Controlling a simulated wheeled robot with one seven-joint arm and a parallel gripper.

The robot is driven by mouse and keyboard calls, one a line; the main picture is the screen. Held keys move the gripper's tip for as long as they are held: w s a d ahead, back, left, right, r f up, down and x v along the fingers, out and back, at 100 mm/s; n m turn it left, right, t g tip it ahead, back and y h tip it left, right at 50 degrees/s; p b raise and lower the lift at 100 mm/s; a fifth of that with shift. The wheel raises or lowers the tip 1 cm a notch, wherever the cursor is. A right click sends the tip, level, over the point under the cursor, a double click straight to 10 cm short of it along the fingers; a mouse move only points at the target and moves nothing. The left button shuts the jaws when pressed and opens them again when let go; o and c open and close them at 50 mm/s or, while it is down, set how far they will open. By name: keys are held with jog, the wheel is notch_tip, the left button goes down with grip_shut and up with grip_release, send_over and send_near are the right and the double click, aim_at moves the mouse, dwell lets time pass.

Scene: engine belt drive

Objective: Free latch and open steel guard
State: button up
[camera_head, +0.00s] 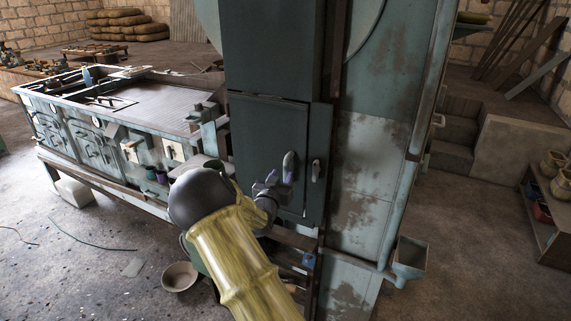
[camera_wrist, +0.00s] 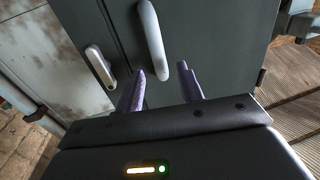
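The steel guard (camera_head: 262,140) is a dark grey-green door on the tall machine housing, and it looks shut. It carries a light grey bar handle (camera_head: 289,166). A small light grey latch (camera_head: 316,170) sits on the frame just right of the handle. In the wrist view the handle (camera_wrist: 152,40) is ahead of the fingers and the latch (camera_wrist: 101,66) is to its left. My gripper (camera_head: 277,183) is in front of the guard, just left of and below the handle. Its two purple fingers (camera_wrist: 163,84) are apart with nothing between them. Whether a fingertip touches the handle is unclear.
A long workbench (camera_head: 150,95) stands left of the housing, close to my arm. A metal hopper (camera_head: 409,257) sticks out at the lower right. A bowl (camera_head: 179,276) lies on the floor. Open floor lies to the right, before concrete steps (camera_head: 455,130).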

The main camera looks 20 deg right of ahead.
aim_at(285, 170)
jog(key=p+x, duration=0.2)
jog(key=x, duration=0.4)
jog(key=shift+c, duration=0.5)
grip_shut()
